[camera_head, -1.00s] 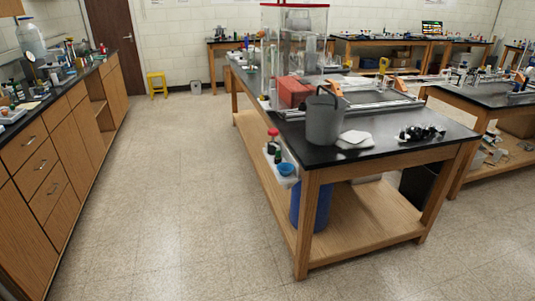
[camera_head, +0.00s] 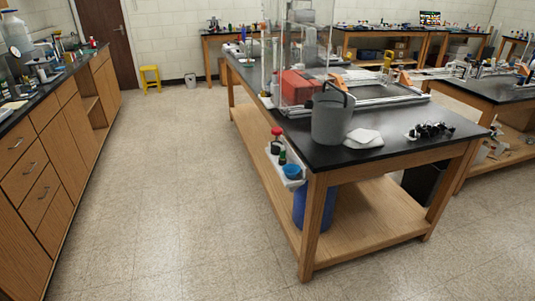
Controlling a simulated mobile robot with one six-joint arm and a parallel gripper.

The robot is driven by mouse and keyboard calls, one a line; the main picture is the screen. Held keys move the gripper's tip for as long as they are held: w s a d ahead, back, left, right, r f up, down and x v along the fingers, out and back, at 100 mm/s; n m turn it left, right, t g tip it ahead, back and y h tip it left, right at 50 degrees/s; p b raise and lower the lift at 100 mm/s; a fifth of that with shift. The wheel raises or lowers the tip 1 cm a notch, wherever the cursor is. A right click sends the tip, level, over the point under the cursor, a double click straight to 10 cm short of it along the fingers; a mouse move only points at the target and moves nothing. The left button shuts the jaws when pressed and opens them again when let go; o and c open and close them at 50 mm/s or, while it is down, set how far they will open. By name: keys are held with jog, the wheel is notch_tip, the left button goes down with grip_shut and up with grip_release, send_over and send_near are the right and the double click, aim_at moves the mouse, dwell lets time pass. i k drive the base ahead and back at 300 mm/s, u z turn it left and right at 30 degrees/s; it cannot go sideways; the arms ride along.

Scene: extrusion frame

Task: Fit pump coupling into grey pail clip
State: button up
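A grey pail (camera_head: 332,118) with a raised dark handle stands upright on the near end of the black-topped bench (camera_head: 398,150). A clip on the pail cannot be made out at this size. A cluster of small black parts (camera_head: 430,130) lies on the bench to the right of the pail. I cannot tell whether the pump coupling is among them. My gripper is not in view.
A folded white cloth (camera_head: 364,138) lies beside the pail, and a red box (camera_head: 299,87) sits behind it. A white side shelf (camera_head: 285,167) with bottles juts from the bench's left side. Wooden cabinets (camera_head: 50,150) line the left. The floor aisle (camera_head: 180,180) between is clear.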

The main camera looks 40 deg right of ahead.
aim_at(332, 111)
jog(key=u, duration=0.2)
jog(key=i, duration=1.5)
jog(key=z, duration=0.4)
